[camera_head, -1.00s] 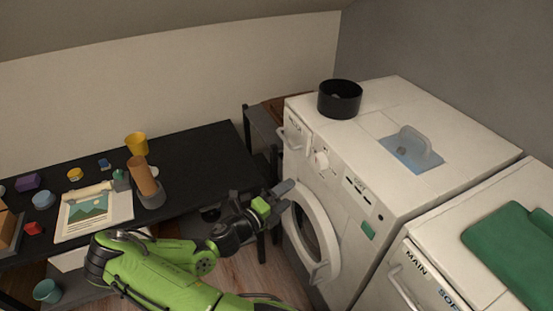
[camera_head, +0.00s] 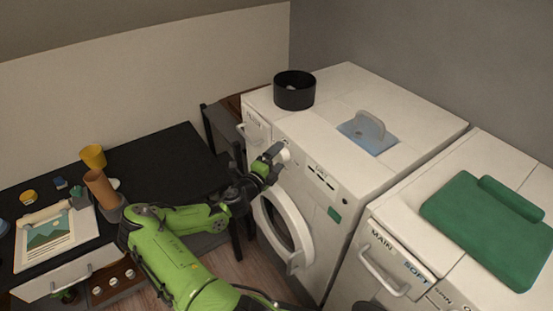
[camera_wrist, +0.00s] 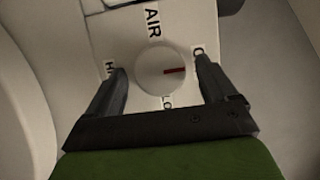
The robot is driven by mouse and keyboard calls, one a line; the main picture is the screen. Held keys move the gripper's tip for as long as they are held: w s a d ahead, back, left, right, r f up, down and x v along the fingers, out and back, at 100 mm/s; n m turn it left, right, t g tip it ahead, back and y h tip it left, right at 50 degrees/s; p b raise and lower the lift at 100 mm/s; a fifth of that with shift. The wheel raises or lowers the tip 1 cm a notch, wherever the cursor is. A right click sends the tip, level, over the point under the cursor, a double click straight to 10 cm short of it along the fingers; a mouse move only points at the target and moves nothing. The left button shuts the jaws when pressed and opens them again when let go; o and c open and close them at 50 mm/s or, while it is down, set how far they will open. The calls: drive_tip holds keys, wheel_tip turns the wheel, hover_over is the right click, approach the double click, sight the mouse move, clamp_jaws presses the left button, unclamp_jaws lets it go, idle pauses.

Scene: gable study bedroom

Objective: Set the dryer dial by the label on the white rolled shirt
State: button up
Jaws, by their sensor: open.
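The dial (camera_wrist: 160,70) is a round white knob with a red mark pointing right, toward a label starting like "C" or "O" that a finger partly hides. "AIR" stands above it; "LO" below and "H" at left are partly covered. In the head view the dial (camera_head: 284,156) is on the front of the white machine with the round door (camera_head: 283,226). My gripper (camera_wrist: 160,68) is open, with one finger on each side of the dial; contact cannot be told. It also shows in the head view (camera_head: 273,160). I see no white rolled shirt or its label.
A black round bowl (camera_head: 294,91) and a blue hatch with a grey handle (camera_head: 368,132) are on the machine's top. A second machine (camera_head: 400,210) at right carries a green cloth (camera_head: 490,232). A black desk (camera_head: 165,160) with several objects stands at left.

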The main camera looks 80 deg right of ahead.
drive_tip(key=c, duration=1.1)
drive_tip(key=shift+o, duration=0.2)
